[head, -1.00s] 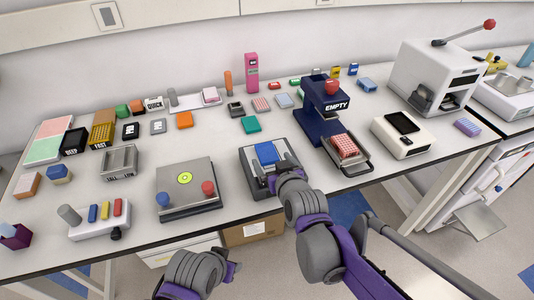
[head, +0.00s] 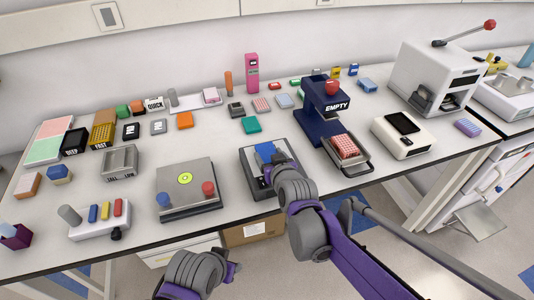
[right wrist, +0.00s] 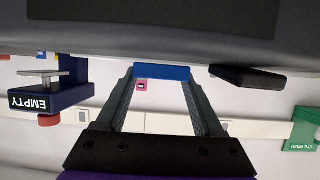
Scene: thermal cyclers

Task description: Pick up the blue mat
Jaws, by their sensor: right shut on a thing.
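The blue mat (head: 265,149) is a small flat blue pad at the grey, dark-framed device (head: 248,170) near the front edge of the bench. In the head view my right gripper (head: 273,160) reaches over it and hides its near part. In the right wrist view the blue mat (right wrist: 162,72) spans the gap between the two fingertips of my right gripper (right wrist: 162,79), which is shut on it. I cannot tell whether the mat is clear of the device.
A dark blue press marked EMPTY (head: 319,113) with a red tube rack (head: 345,147) stands close to the right. A grey plate device with blue and red knobs (head: 188,187) is to the left. Small blocks fill the bench behind.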

